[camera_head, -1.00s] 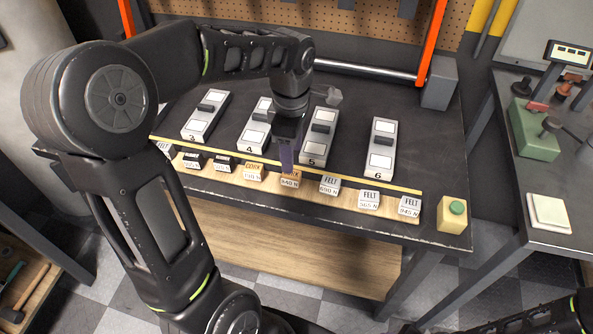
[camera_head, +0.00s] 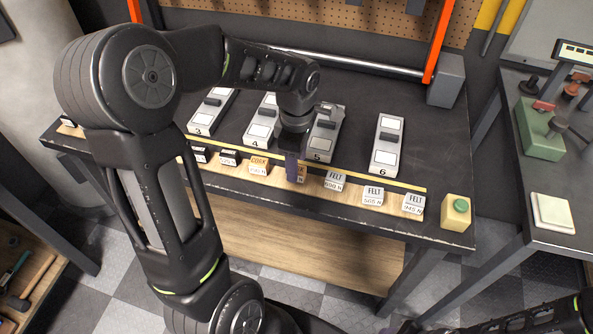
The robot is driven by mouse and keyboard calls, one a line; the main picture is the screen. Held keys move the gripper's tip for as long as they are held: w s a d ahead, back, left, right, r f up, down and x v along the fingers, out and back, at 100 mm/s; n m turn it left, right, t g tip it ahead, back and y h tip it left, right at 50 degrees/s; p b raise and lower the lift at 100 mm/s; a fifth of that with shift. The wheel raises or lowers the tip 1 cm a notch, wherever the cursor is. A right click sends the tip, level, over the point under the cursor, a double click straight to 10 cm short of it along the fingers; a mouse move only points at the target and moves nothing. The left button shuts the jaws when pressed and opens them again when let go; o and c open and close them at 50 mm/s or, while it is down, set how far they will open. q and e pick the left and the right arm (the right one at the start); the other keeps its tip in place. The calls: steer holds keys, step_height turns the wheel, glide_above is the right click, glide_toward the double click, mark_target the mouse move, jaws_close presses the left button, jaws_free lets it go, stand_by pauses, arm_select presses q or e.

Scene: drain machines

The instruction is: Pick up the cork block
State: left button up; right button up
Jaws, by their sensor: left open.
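Two cork blocks with orange CORK labels sit in the row along the table's front edge. One cork block (camera_head: 259,165) shows clearly. The other cork block (camera_head: 301,172) is mostly hidden behind my left gripper (camera_head: 292,174). My left gripper points down right at this second block, with its jaws open. I cannot tell whether the fingers are around the block or touching it. My right gripper is not clearly in view; only part of my right arm shows at the lower right.
White felt blocks (camera_head: 334,181) stand to the right in the row, dark-labelled blocks (camera_head: 228,157) to the left. Numbered grey units, such as unit 6 (camera_head: 387,145), stand behind a yellow strip.

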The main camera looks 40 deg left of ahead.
arm_select(q)
step_height(320, 180, down, 3)
steer(key=shift+r, duration=0.15)
steer(key=shift+c, duration=0.2)
stand_by(0.3)
jaws_close()
stand_by(0.4)
